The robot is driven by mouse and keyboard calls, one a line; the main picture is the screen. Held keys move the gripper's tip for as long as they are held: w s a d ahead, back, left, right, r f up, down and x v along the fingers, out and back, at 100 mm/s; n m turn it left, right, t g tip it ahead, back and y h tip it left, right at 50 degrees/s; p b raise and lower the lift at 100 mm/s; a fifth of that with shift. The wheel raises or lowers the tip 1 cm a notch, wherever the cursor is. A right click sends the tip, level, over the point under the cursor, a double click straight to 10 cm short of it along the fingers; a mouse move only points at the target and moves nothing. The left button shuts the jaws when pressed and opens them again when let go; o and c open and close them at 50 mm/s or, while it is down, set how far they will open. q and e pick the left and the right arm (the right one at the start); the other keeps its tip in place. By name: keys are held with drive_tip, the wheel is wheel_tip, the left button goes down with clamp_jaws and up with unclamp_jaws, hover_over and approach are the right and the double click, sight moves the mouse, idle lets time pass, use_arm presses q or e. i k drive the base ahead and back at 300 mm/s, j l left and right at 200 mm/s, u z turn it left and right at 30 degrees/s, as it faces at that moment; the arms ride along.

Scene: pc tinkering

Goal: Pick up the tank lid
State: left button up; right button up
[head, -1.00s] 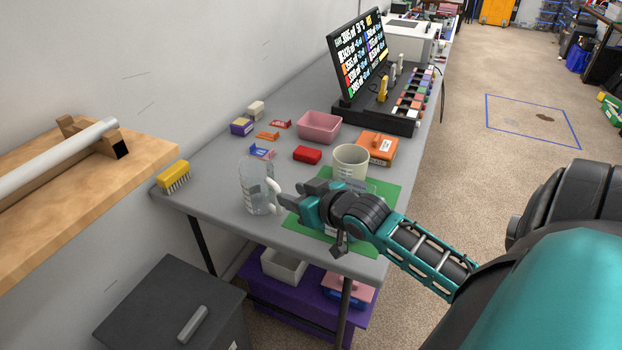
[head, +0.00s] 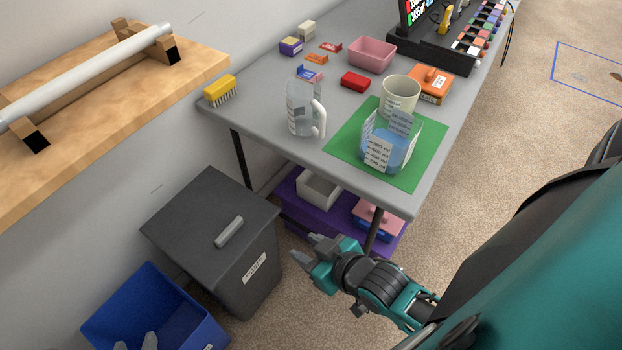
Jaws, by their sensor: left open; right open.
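A dark grey box-shaped tank stands on the floor left of the table. Its flat dark lid (head: 190,215) lies on top, with a light grey bar handle (head: 229,232). A small label is on the tank's front, too small to read. My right gripper (head: 305,250) is open and empty, right of the lid and in front of the table's near leg. Only the fingertips of my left gripper (head: 138,343) show at the bottom left edge, in front of the blue bin. It is open and apart from the lid.
A blue open bin (head: 150,305) stands in front of the tank. A wooden shelf (head: 190,75) with a pipe juts out at upper left. The grey table (head: 260,100) holds a clear jug (head: 300,110) and a tub of blue liquid (head: 388,150). A purple lower shelf (head: 290,205) holds boxes.

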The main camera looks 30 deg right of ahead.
sight(433, 80)
drive_tip(key=z, duration=1.8)
